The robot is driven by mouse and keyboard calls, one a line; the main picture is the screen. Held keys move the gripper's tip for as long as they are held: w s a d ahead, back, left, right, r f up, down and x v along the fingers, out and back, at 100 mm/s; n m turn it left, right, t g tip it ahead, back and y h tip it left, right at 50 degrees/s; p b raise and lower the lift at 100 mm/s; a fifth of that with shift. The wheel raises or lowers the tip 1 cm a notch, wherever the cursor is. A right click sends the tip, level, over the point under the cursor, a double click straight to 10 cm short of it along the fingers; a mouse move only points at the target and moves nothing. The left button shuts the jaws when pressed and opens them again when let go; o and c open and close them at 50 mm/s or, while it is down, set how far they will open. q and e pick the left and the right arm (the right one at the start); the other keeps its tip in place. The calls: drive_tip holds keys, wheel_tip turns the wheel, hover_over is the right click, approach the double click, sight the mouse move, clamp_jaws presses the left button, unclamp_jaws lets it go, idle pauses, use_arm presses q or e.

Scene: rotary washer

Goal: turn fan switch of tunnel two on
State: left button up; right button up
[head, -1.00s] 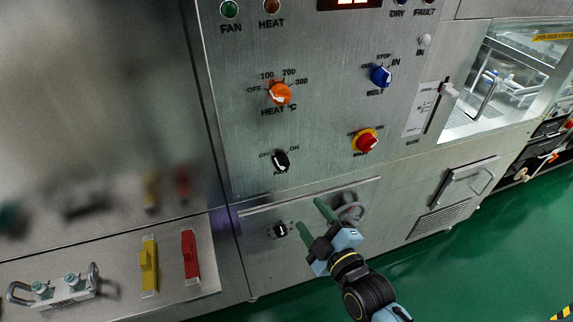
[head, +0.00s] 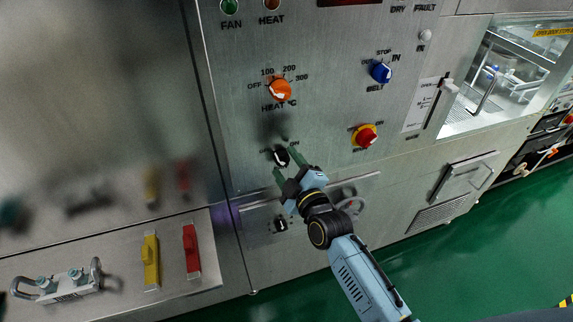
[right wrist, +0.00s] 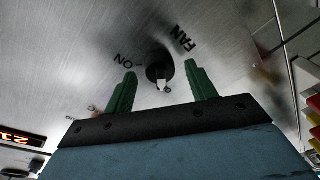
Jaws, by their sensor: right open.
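The fan switch is a black rotary knob (head: 281,157) with a white pointer, low on the steel control panel (head: 330,120). In the right wrist view the same knob (right wrist: 160,72) has the labels "FAN" and "ON" beside it. My right gripper (head: 283,163) is at the knob with its green fingers apart. In the right wrist view my right gripper (right wrist: 160,90) has one finger on each side of the knob's lower part, with visible space on both sides. Contact cannot be told. The knob's exact pointer angle is hard to read. My left gripper is not in view.
Yellow (head: 151,262) and red (head: 191,251) handles are at lower left. Green floor (head: 480,240) is open at right.

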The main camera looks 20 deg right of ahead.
drive_tip(key=shift+w, duration=0.25)
drive_tip(key=c, duration=1)
